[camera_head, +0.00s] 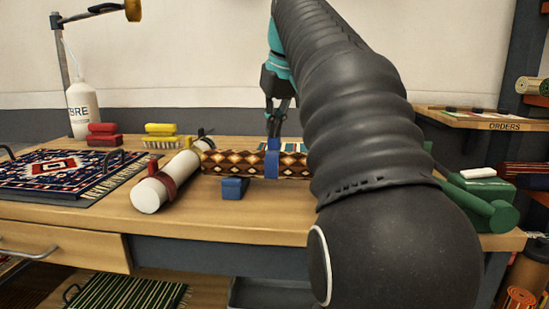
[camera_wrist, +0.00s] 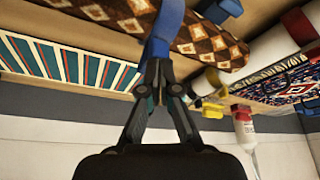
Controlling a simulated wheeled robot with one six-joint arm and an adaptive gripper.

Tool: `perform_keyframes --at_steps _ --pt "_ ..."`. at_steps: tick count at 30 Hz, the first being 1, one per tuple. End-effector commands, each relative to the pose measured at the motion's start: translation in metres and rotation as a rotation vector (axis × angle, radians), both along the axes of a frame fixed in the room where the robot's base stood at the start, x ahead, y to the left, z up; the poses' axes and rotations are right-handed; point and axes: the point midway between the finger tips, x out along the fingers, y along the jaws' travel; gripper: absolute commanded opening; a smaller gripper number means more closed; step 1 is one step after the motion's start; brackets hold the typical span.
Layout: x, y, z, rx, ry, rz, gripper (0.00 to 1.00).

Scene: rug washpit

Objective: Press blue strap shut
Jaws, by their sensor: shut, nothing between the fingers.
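A rolled rug with a brown and cream diamond pattern (camera_head: 222,162) lies across the workbench. It also shows in the wrist view (camera_wrist: 210,45). The blue strap (camera_head: 271,166) goes around the roll; in the wrist view the strap (camera_wrist: 168,22) runs over it towards my fingertips. My gripper (camera_head: 273,136) points down just above the strap, behind the roll's top. In the wrist view my gripper (camera_wrist: 159,68) has its fingertips together at the strap's edge; I cannot tell if they touch it. My arm hides the roll's right part.
A blue block (camera_head: 235,188) sits in front of the roll. A white roll with a red strap (camera_head: 150,195) lies to its left.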

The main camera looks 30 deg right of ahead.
Motion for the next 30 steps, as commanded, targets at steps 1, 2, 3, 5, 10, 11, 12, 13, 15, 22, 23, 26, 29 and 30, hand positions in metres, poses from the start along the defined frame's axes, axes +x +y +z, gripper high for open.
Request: perform_keyframes --at_steps 1,2,3,5,10,11,12,13,15,22,23,26,29,30 --pt "0.000 0.000 -0.002 0.000 0.000 0.000 0.00" --pt "0.000 0.000 -0.002 0.000 0.000 0.000 0.00" --pt "0.000 0.000 -0.002 0.000 0.000 0.000 0.00" --pt "0.000 0.000 -0.002 0.000 0.000 0.000 0.00" --pt "0.000 0.000 -0.002 0.000 0.001 0.000 0.00" --pt "0.000 0.000 -0.002 0.000 0.001 0.000 0.00" --pt "0.000 0.000 -0.002 0.000 0.001 0.000 0.00" --pt "0.000 0.000 -0.002 0.000 0.001 0.000 0.00" --pt "0.000 0.000 0.000 0.001 0.002 0.000 0.00" --pt "0.000 0.000 0.017 0.000 0.000 0.000 0.00" --pt "0.000 0.000 0.019 0.000 0.000 0.000 0.00" --pt "0.000 0.000 0.025 0.000 0.000 0.000 0.00" --pt "0.000 0.000 0.030 0.000 -0.001 0.000 0.00" --pt "0.001 0.000 0.032 0.000 -0.001 0.000 0.00"
